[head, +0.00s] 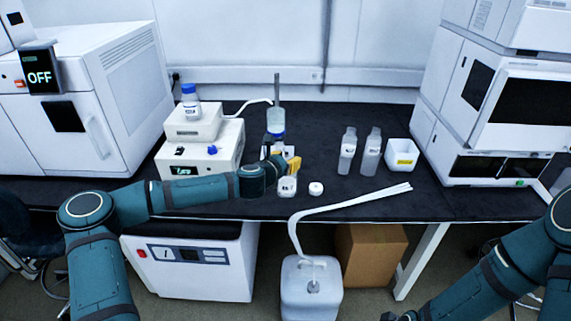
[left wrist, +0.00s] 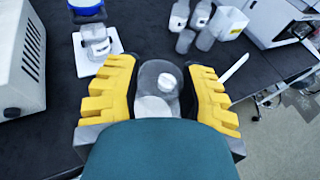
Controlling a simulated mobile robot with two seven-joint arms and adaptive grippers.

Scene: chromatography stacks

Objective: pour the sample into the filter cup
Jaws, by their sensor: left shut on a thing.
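My left gripper (head: 288,168) has its yellow fingers on either side of a clear sample bottle (head: 287,187), shut on it; the bottle looks upright at the front of the bench. The left wrist view shows the bottle (left wrist: 154,76) between the fingers. Its contents are hard to make out. The filter cup (head: 276,121), clear with a blue collar, stands behind my gripper by an upright rod; its lower part is partly hidden. The wrist view shows the blue collar (left wrist: 87,13) at upper left, apart from the bottle.
A white cap (head: 316,188) lies right of the bottle. Two clear bottles (head: 347,152) (head: 371,153) and a white open box (head: 402,154) stand farther right. A pump unit (head: 200,158) with a blue-capped bottle is at left. Below the bench edge stands a tubed canister (head: 311,290).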

